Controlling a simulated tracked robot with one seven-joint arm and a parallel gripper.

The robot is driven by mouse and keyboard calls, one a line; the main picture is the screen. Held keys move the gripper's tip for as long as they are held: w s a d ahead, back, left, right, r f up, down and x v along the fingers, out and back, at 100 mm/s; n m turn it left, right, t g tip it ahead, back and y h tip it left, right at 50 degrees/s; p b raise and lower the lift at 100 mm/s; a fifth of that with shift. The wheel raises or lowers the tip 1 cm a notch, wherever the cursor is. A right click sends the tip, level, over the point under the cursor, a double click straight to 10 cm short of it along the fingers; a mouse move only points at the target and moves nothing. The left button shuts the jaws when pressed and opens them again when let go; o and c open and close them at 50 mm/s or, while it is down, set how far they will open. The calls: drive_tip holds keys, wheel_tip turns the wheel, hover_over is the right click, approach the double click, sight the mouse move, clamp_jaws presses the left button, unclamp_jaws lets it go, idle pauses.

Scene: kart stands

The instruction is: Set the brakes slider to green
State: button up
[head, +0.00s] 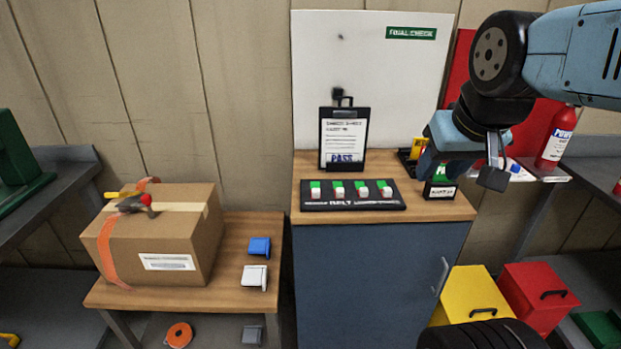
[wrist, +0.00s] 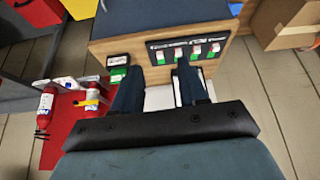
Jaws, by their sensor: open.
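The slider panel (head: 353,204) is a black board lying on the wooden cabinet top. It carries several sliders in a row, each with green at its far end and a white knob nearer the front in the head view. The labels are too small to read, so I cannot tell which is brakes. In the wrist view the panel (wrist: 188,42) appears upside down, with a little red beside one knob. My gripper (head: 462,172) is open and empty, to the right of the panel. In the wrist view my gripper (wrist: 158,68) has its fingers spread, one overlapping the panel's edge.
A clipboard (head: 344,140) marked PASS stands behind the panel. A small black box with green (head: 440,188) sits on the cabinet beneath my gripper. A fire extinguisher (head: 556,138) stands at the right. A cardboard box (head: 155,235) sits on the lower table at left.

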drive_tip(key=shift+o, duration=0.4)
drive_tip(key=shift+d, duration=0.15)
drive_tip(key=shift+o, duration=0.2)
drive_tip(key=shift+w, duration=0.1)
drive_tip(key=g, duration=0.6)
hover_over(316, 190)
wheel_tip(316, 190, down, 7)
drive_tip(key=shift+m, duration=0.3)
wheel_tip(316, 190, down, 14)
drive_tip(key=shift+r, duration=0.2)
drive_tip(key=shift+c, duration=0.3)
clamp_jaws()
